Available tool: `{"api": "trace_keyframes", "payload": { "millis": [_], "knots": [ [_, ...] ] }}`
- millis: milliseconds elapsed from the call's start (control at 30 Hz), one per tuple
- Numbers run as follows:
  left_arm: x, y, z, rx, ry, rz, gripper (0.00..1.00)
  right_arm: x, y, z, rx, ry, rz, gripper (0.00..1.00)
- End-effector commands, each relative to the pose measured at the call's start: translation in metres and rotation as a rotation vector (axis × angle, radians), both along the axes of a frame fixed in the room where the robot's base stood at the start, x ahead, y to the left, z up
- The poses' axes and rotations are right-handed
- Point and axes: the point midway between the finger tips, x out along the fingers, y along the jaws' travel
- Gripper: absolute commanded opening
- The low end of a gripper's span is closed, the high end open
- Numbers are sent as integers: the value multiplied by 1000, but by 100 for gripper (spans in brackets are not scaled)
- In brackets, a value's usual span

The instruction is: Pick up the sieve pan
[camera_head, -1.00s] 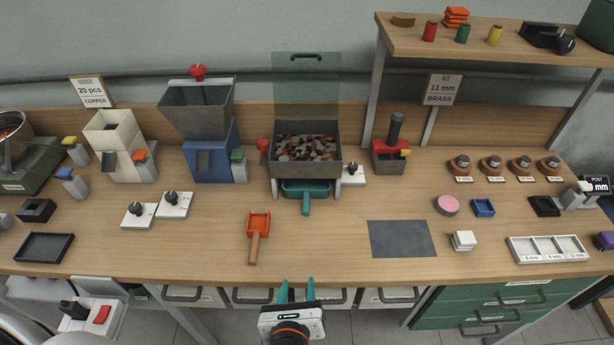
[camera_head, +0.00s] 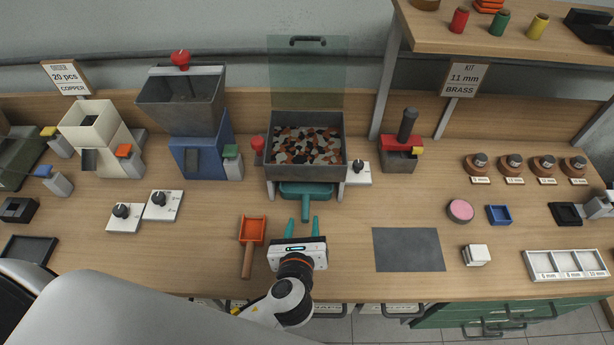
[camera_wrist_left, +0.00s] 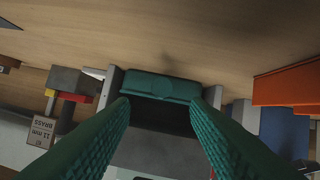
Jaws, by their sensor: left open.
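The sieve pan is a teal tray (camera_head: 305,188) with a short teal handle (camera_head: 306,208) pointing to the front. It sits low under the grey sieve box (camera_head: 270,165), which is full of mixed copper, grey and dark discs. My left gripper (camera_head: 303,228) is open, just in front of the handle, its teal fingers pointing at the pan. In the left wrist view the pan (camera_wrist_left: 160,86) shows beyond and between the open fingers (camera_wrist_left: 162,104). I cannot tell the exact gap between fingertips and handle. My right gripper is out of view.
An orange scoop (camera_head: 252,231) lies close left of my left gripper. A white dial block (camera_head: 358,174) stands right of the sieve, and a red knob (camera_head: 257,144) at its left. A grey mat (camera_head: 408,250) lies to the right. The table between mat and sieve is clear.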

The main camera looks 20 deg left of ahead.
Motion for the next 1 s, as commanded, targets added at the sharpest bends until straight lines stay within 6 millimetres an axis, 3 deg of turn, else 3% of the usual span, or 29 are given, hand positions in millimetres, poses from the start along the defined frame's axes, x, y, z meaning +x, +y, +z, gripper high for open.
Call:
{"api": "trace_keyframes", "payload": {
  "millis": [133, 500, 800, 833, 1000],
  "knots": [
    [11, 2, -4, 0, -1, 0, 42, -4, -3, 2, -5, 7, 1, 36],
    [52, 11, -25, -1, 0, 1, 42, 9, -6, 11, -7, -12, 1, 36],
    [57, 12, -28, -1, 0, 0, 42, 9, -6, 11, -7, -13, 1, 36],
    [57, 12, -28, -1, 0, 0, 41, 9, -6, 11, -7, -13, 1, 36],
    [57, 12, -28, -1, 0, 0, 13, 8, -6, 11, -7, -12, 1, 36]
  ]
}}
